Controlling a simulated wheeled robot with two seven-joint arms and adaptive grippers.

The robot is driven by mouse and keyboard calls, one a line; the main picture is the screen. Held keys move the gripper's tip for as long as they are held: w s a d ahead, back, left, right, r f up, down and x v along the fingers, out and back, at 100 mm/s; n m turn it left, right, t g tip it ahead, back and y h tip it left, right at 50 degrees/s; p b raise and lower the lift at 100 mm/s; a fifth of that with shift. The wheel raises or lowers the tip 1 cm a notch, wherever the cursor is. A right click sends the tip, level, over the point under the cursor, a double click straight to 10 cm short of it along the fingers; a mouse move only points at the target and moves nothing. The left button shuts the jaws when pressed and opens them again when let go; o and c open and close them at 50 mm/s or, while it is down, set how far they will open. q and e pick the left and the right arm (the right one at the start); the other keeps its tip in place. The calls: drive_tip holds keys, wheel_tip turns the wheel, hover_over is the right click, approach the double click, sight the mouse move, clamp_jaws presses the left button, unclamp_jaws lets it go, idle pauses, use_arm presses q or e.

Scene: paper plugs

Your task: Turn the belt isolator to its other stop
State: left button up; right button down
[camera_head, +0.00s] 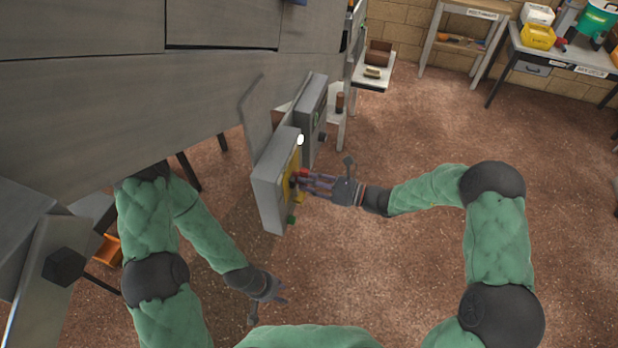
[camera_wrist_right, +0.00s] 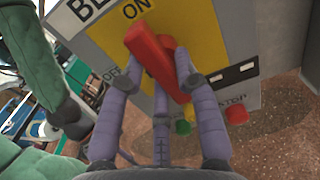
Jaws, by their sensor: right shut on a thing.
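The belt isolator is a red handle (camera_wrist_right: 157,62) on a yellow plate (camera_wrist_right: 190,38) marked ON and OFF, on a grey box (camera_head: 268,190). In the right wrist view the handle slants from upper left, below the ON mark, to lower right; which stop it is at I cannot tell. My right gripper (camera_wrist_right: 160,72) is shut on the handle, with fingers on both sides. In the head view the right gripper (camera_head: 304,180) reaches the box face from the right and mostly hides the handle. My left gripper (camera_head: 282,290) hangs empty below the box, fingers apart.
A green button (camera_wrist_right: 183,127) and a red button (camera_wrist_right: 237,114) sit beside the plate, close to my right fingers. A second grey box (camera_head: 313,105) stands behind. Large grey panels (camera_head: 90,90) fill the left.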

drive_tip(key=shift+s+a+f+m, duration=0.1)
drive_tip(key=shift+s+f+m, duration=0.1)
drive_tip(key=shift+m, duration=0.1)
drive_tip(key=c, duration=1.2)
unclamp_jaws()
drive_tip(key=shift+o, duration=1.1)
drive_tip(key=shift+w+r, duration=0.1)
drive_tip(key=v, duration=1.2)
